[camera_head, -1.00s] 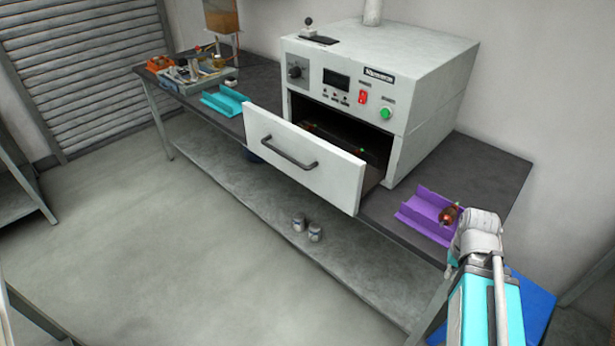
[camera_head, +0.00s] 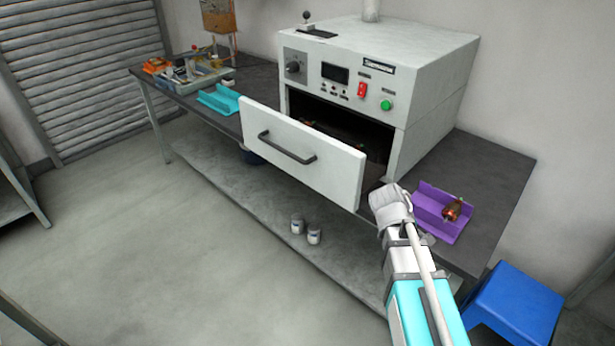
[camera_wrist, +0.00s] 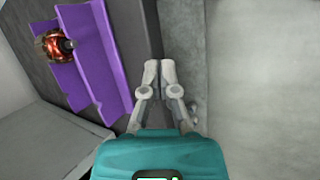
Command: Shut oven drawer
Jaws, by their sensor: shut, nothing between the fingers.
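The oven (camera_head: 385,75) is a grey-white box on the workbench, with a dial, a display, a red switch and a green button. Its drawer (camera_head: 300,155) is pulled out toward the front, with a dark bar handle (camera_head: 287,147) on its white face. The oven's inside is dark, with small items dimly visible in the drawer. My arm's end is right of the drawer face, close to the bench front edge. In the wrist view my gripper (camera_wrist: 160,68) is shut and empty, its fingertips together over the bench edge. The fingertips are hidden in the head view.
A purple holder (camera_head: 430,203) with a copper-wound armature (camera_head: 453,209) lies on the bench right of my arm. A teal holder (camera_head: 217,100) and a parts tray (camera_head: 193,78) are at left. A blue stool (camera_head: 515,305) stands at lower right. Floor before the drawer is clear.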

